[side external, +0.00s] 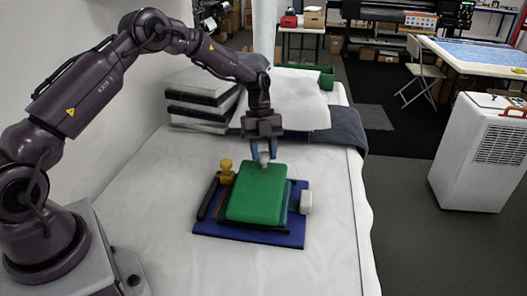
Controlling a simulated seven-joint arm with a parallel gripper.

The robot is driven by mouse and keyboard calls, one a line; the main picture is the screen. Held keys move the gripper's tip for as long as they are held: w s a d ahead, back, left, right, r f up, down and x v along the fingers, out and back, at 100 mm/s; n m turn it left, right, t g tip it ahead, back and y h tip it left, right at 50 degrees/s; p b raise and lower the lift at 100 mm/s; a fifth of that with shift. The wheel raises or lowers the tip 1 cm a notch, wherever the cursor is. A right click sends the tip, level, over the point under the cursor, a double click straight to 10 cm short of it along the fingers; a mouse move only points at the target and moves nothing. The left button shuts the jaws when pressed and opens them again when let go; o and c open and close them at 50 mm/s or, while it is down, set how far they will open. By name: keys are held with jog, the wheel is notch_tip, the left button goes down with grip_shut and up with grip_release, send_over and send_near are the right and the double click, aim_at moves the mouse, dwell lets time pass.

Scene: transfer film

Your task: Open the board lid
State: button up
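The board (215,232) is a flat blue base lying on the white-covered table. A green lid (257,195) lies over its middle and looks closed. A small pale knob (264,159) stands at the lid's far edge. My gripper (263,157) points straight down over that far edge, with its blue fingers on either side of the knob. I cannot tell whether the fingers touch the knob. A yellow knob-shaped piece (226,168) stands at the board's far left corner. A white cylinder-like part (306,201) sits at its right side. What lies under the lid is hidden.
A stack of dark and white books or boxes (200,100) stands behind the board at the left. A grey cloth (343,130) and white bundle (303,98) lie at the back. The table (325,262) is clear in front of and right of the board.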

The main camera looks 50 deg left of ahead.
aim_at(259, 183)
grip_shut()
jog(key=shift+s+d+r, duration=0.15)
jog(key=shift+s+r, duration=0.05)
jog(key=shift+r, duration=0.3)
jog(key=s+d+r+m+t+y, duration=0.1)
jog(key=s+d+r+t+y, duration=0.6)
jog(key=s+d+r, duration=0.15)
jog(key=s+d+f+t+y, duration=0.2)
jog(key=s+d+t+y, duration=0.3)
jog(key=s+d, duration=0.3)
jog(key=shift+s+d+f+t, duration=0.15)
jog(key=shift+s+d+t, duration=0.2)
jog(key=shift+s+t, duration=0.25)
jog(key=shift+m, duration=0.3)
